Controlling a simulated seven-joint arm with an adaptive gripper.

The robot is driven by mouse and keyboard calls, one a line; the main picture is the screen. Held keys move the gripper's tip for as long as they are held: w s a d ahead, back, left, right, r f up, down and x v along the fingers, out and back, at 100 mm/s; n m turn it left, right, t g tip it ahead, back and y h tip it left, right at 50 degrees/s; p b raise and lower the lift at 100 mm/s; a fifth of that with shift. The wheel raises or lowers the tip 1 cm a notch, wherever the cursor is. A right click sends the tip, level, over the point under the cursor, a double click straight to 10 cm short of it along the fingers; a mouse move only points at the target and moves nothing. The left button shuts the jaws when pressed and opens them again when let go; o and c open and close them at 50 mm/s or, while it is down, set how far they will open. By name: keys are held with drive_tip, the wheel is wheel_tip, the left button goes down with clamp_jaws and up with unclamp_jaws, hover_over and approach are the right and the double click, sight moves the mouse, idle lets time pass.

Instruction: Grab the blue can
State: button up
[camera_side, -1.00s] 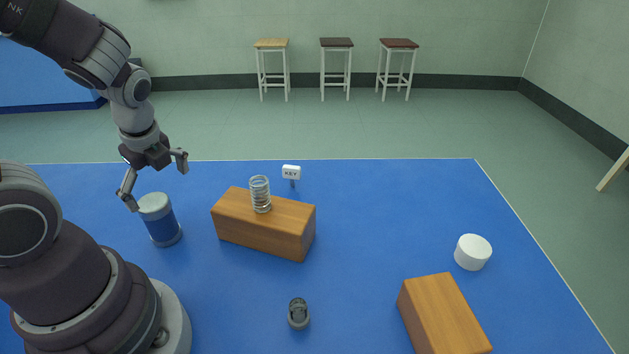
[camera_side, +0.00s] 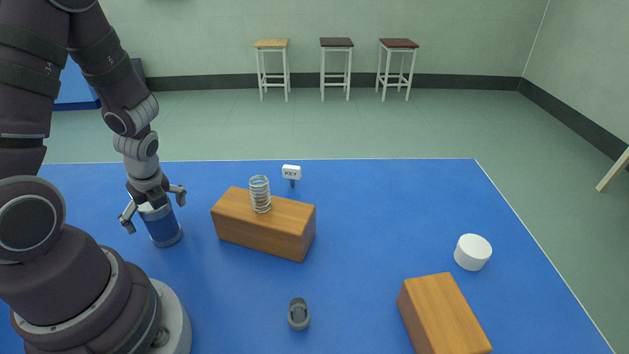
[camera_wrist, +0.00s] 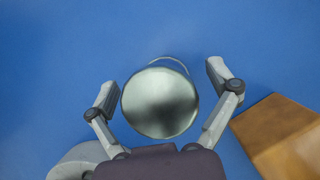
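The blue can (camera_side: 163,228) stands upright on the blue table at the left of the side view, with a pale metal top. In the wrist view its round silver-grey top (camera_wrist: 160,102) fills the middle, between the two fingers. My gripper (camera_side: 154,212) is open and points down over the can. Its fingers sit on either side of the can's upper part. In the wrist view there is a gap between each fingertip of my gripper (camera_wrist: 162,82) and the can. The gripper partly hides the can's top in the side view.
A wooden block (camera_side: 265,228) with a metal spring (camera_side: 260,194) on it is right of the can.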

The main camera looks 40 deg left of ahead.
drive_tip(key=c, duration=1.3)
